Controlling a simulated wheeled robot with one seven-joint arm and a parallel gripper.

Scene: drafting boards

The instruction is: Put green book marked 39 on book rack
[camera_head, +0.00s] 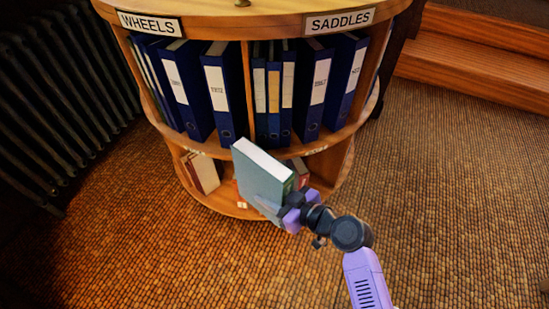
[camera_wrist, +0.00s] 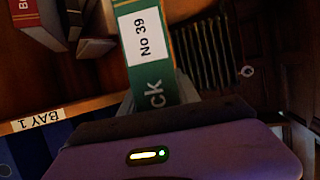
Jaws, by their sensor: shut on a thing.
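The green book marked "No 39" (camera_wrist: 146,45) is held by its spine end in my gripper, with its label readable in the wrist view. In the head view the book (camera_head: 262,175) shows a grey-green cover and pale page edges, roughly upright and tilted. My gripper (camera_head: 292,205) is shut on it, in front of the lower shelf of the round wooden rack (camera_head: 222,203). The book hides part of that lower shelf. I cannot tell whether it touches the rack. In the wrist view, my gripper (camera_wrist: 165,115) shows at the bottom of the picture.
Blue binders (camera_head: 188,88) fill the upper tier under the "WHEELS" and "SADDLES" signs. Several books (camera_head: 203,172) stand on the lower tier at left. A dark radiator (camera_head: 65,90) is at left, wooden steps (camera_head: 480,55) at upper right. Carpet (camera_head: 440,190) at right is clear.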

